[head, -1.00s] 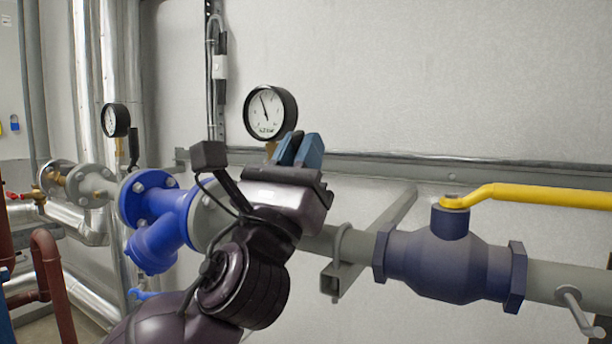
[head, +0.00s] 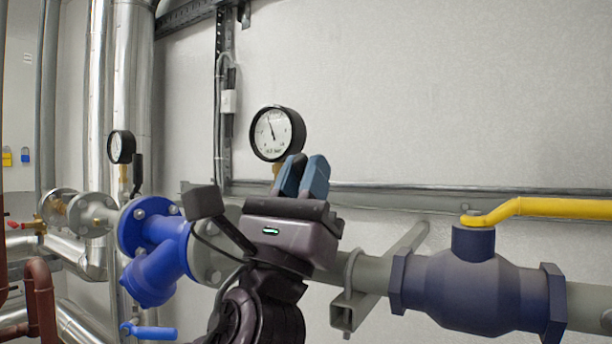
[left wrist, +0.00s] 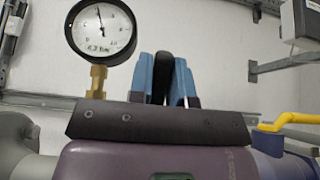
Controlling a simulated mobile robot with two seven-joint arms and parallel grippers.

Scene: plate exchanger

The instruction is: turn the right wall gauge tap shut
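The right wall gauge (head: 277,133) is round with a white face and black rim, above a brass fitting that also shows in the left wrist view (left wrist: 96,80). To its right is the tap's black handle (left wrist: 163,72), upright between the blue fingers of my left gripper (left wrist: 163,82). The handle fills the gap, and the fingers look shut on it. In the head view my left gripper (head: 302,178) points up just below and right of the gauge. It hides the tap's lower part there. My right gripper is in neither view.
A second gauge (head: 122,147) with a black handle stands at the left. A blue flanged fitting (head: 155,250) and a dark blue valve (head: 478,285) with a yellow lever (head: 545,207) sit on the pipe. A metal rail (head: 450,191) crosses the wall behind.

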